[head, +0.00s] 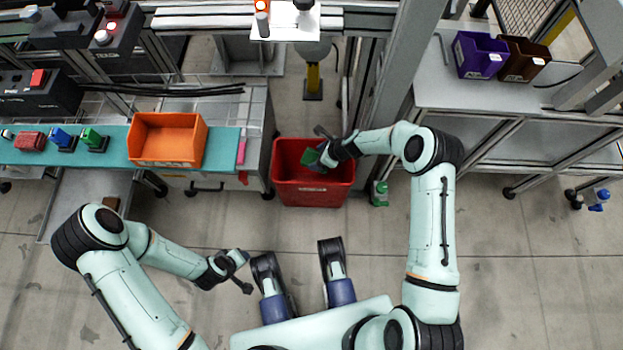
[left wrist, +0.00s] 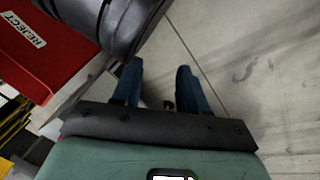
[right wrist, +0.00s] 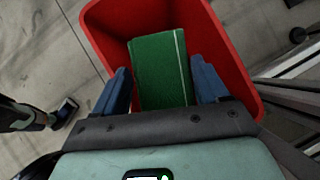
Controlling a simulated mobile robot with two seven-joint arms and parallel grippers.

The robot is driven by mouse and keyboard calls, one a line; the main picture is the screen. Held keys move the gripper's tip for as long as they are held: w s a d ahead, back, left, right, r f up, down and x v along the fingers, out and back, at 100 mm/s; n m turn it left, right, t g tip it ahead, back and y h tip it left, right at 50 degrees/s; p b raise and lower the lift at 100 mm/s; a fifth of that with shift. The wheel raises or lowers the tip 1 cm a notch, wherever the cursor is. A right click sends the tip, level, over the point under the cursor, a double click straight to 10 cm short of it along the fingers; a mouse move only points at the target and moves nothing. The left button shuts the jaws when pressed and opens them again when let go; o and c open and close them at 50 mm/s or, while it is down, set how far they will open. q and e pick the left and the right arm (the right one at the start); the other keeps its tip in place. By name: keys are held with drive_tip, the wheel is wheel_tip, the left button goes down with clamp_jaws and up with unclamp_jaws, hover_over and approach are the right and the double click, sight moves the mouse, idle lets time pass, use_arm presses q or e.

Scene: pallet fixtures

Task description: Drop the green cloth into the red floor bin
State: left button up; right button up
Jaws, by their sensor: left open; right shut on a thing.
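The red floor bin (head: 313,196) stands on the floor near the middle of the head view. Part of it shows at the left wrist view's upper left (left wrist: 45,50), with a REJECT label. My right gripper (head: 322,158) is over the bin's opening, shut on the green cloth (head: 309,157). In the right wrist view the cloth (right wrist: 160,65) looks like a flat folded rectangle between the blue fingers, with the bin's red walls (right wrist: 228,45) around it. I cannot tell how deep it hangs. My left gripper (left wrist: 158,88) is open and empty over bare floor.
Left of the bin is a bench with a teal mat (head: 222,150) and an orange bin (head: 168,138). A green bottle (head: 379,193) stands on the floor right of the red bin. A grey post (head: 392,80) rises behind. Floor at front right is clear.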

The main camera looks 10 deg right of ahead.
wheel_tip(320, 180, down, 2)
drive_tip(key=shift+f+b, duration=0.1)
drive_tip(key=shift+b, duration=0.55)
use_arm(q)
drive_tip(key=shift+g, duration=0.6)
drive_tip(key=s+f, duration=0.2)
drive_tip(key=s, duration=0.1)
drive_tip(key=shift+s+a+f, duration=0.1)
drive_tip(key=shift+a+f, duration=0.1)
drive_tip(key=shift+f, duration=0.1)
use_arm(e)
drive_tip(key=o, duration=1)
use_arm(q)
wheel_tip(320, 180, up, 6)
drive_tip(key=w+d+t+p, duration=0.1)
drive_tip(key=w+d+p, duration=0.1)
drive_tip(key=p, duration=0.2)
drive_tip(key=shift+w+r+h, duration=0.2)
drive_tip(key=shift+w+h, duration=0.1)
drive_tip(key=shift+w, duration=0.1)
use_arm(e)
drive_tip(key=shift+o, duration=0.2)
drive_tip(key=v, duration=1.3)
